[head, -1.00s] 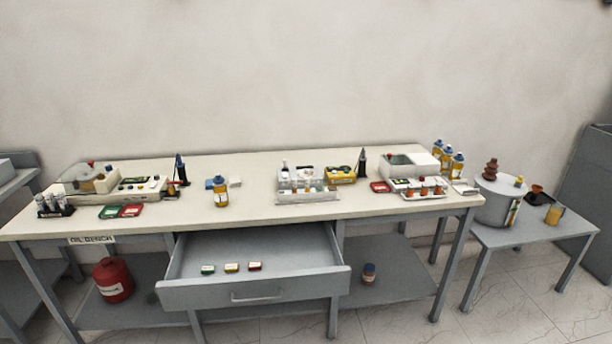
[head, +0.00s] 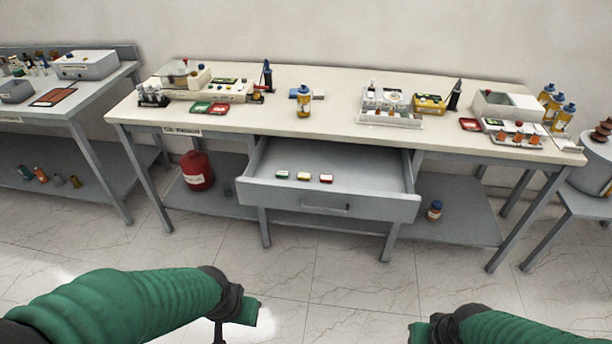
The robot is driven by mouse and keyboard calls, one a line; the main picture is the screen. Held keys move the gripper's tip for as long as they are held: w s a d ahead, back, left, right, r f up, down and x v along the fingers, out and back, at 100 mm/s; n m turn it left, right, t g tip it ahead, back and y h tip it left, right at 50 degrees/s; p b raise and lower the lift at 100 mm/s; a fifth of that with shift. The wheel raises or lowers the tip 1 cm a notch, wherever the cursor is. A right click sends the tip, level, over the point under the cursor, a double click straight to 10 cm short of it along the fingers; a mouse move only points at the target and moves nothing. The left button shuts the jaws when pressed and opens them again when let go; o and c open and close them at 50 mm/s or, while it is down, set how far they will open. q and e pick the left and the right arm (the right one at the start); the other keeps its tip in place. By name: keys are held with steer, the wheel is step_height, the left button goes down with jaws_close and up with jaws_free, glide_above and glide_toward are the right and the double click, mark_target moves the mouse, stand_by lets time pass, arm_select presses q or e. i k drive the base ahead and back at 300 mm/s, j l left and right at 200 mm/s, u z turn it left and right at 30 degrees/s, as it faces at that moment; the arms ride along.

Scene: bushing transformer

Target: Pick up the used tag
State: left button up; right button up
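Three small tags lie in a row in the open drawer (head: 350,178) of the middle bench: a green one (head: 283,174), a yellow one (head: 304,176) and a red one (head: 326,178). Their writing is too small to read, so I cannot tell which is the used tag. My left gripper (head: 232,318) is at the bottom of the view, in front of and well short of the drawer. My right gripper (head: 420,332) is at the bottom edge, mostly cut off. Neither gripper touches a tag, and their fingers do not show clearly.
The bench top (head: 335,118) holds a yellow bottle (head: 304,102), a test tube rack (head: 390,112) and green and red cards (head: 209,108). A red can (head: 197,170) stands on the lower shelf. A side bench (head: 85,97) is at left. The floor before the drawer is clear.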

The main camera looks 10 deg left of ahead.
mark_target(301, 176)
steer(key=i+j+u, duration=0.15)
steer(key=i+u, duration=0.2)
steer(key=i, duration=0.25)
steer(key=i+u, duration=0.35)
steer(key=i, duration=0.3)
steer(key=i+l+u, duration=0.35)
steer(key=i, duration=0.25)
steer(key=j, duration=0.1)
